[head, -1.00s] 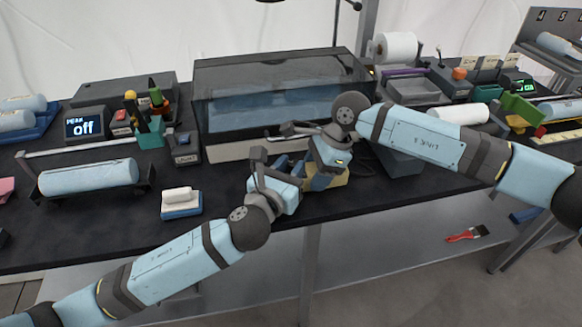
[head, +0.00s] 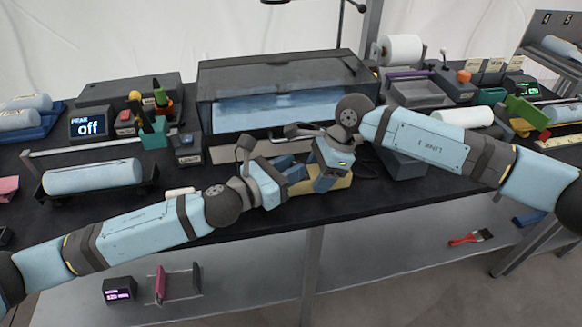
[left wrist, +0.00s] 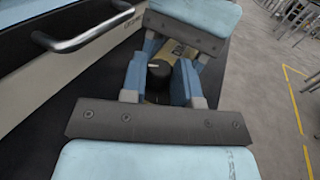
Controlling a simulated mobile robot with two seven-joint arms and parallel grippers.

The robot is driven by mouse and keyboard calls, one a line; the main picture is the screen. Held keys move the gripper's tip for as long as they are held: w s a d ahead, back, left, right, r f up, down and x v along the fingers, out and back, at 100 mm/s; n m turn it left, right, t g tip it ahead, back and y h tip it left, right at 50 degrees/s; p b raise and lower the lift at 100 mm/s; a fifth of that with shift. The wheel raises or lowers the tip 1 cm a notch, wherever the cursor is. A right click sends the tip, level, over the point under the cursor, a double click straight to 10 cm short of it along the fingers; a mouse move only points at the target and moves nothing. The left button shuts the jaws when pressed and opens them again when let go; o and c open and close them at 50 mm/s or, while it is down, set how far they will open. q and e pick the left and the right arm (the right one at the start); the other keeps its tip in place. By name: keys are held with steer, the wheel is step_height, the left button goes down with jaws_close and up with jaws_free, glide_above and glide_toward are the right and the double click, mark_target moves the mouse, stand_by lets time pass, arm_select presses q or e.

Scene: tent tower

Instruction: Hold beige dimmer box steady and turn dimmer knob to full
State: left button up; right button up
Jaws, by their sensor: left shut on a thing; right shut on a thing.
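The beige dimmer box (head: 337,184) sits near the table's front edge, mostly hidden by my grippers in the head view. Its beige top also shows in the left wrist view (left wrist: 177,48). The black dimmer knob (left wrist: 159,72) stands between my left gripper's blue fingers in the left wrist view; it is hidden in the head view. My left gripper (head: 299,179) comes in from the left and is shut on the knob. My right gripper (head: 325,178) reaches down from the right, shut on the box. The knob's setting cannot be read.
A clear-lidded tank (head: 285,100) with a front handle stands close behind the grippers. A small display reading "off" (head: 91,126) is at the left. A blue roll on a stand (head: 92,177) lies left of my arm. The dark tabletop (head: 400,193) front right is clear.

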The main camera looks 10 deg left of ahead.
arm_select(q)
steer(key=o, duration=1)
steer(key=shift+c, duration=0.2)
steer(key=v, duration=1.2)
steer(key=shift+c, duration=0.2)
